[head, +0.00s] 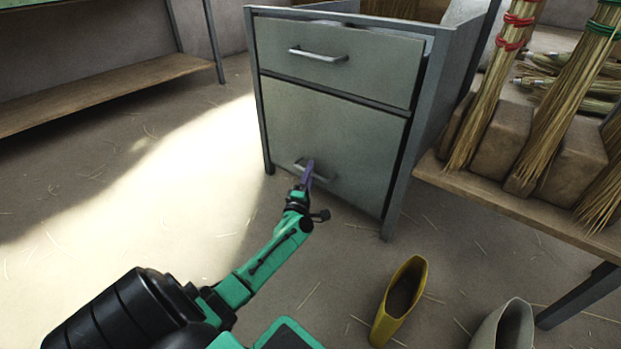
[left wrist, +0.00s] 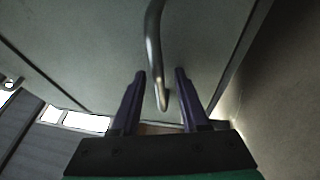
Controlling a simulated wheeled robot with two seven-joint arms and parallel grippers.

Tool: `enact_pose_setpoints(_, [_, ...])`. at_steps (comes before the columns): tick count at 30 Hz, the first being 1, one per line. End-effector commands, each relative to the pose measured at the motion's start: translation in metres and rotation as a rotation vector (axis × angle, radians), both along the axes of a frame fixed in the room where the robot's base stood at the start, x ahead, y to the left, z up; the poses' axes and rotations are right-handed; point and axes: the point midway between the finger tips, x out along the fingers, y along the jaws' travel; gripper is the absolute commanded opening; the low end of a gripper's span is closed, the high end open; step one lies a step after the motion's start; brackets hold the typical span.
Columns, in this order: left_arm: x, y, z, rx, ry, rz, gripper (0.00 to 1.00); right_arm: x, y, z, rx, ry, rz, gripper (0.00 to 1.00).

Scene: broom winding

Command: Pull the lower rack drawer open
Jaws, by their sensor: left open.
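The grey metal rack (head: 335,100) stands in the middle of the head view with two drawers. The lower drawer (head: 330,130) is the tall one, and its front looks flush with the frame. Its bar handle (head: 318,174) sits low on the front, partly hidden by my left gripper (head: 306,172). In the left wrist view the open purple fingers (left wrist: 157,98) stand on either side of the handle's bar (left wrist: 154,50), with gaps to both. I cannot tell how deep the bar lies between them. My right gripper is not in view.
The upper drawer (head: 340,60) has its own handle (head: 318,54). A bench (head: 520,205) with brooms (head: 570,100) and wooden blocks stands at the right. A yellow boot (head: 402,300) and a pale boot (head: 503,325) stand on the floor in front. Floor left of the rack is clear.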

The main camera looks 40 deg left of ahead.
Motion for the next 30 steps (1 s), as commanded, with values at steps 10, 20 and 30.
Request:
enact_pose_setpoints(10, [-0.0002,-0.0002,0.0005,0.0,0.0,0.0,0.0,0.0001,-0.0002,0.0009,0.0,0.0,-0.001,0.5])
enact_pose_setpoints(20, [-0.0003,-0.0006,0.0002,0.0,0.0,0.0,0.0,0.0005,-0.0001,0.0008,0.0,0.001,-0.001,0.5])
enact_pose_setpoints(30, [-0.0003,-0.0008,0.0,-0.001,0.001,-0.001,0.0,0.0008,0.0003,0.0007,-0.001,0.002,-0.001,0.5])
